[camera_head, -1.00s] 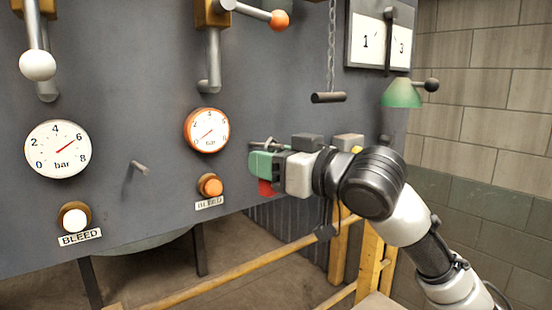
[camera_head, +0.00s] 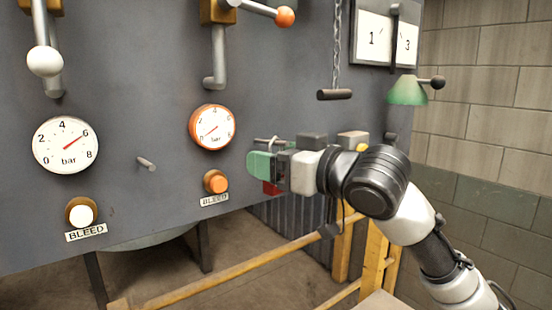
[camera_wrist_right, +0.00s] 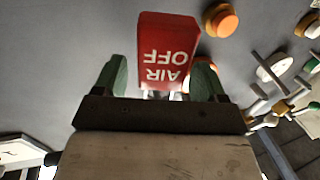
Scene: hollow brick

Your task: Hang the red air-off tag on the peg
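The red tag (camera_wrist_right: 168,50), lettered "AIR OFF", shows upside down in the right wrist view between the two green fingers of my right gripper (camera_wrist_right: 160,78). Narrow gaps show beside its lower part, so the fingers look open around it. In the head view my right gripper (camera_head: 258,165) is by the panel, and only a small red part of the tag (camera_head: 271,188) shows below it. A grey peg (camera_head: 265,140) shows just above the fingers; whether the tag hangs from it is hidden. Another peg (camera_head: 146,164), bare, sticks out further left. My left gripper is not in view.
The grey panel carries a white gauge (camera_head: 65,145), an orange-rimmed gauge (camera_head: 212,127), and white (camera_head: 82,215) and orange (camera_head: 216,182) bleed buttons. A chain handle (camera_head: 334,94) hangs above my right gripper. A yellow rail (camera_head: 235,270) runs below.

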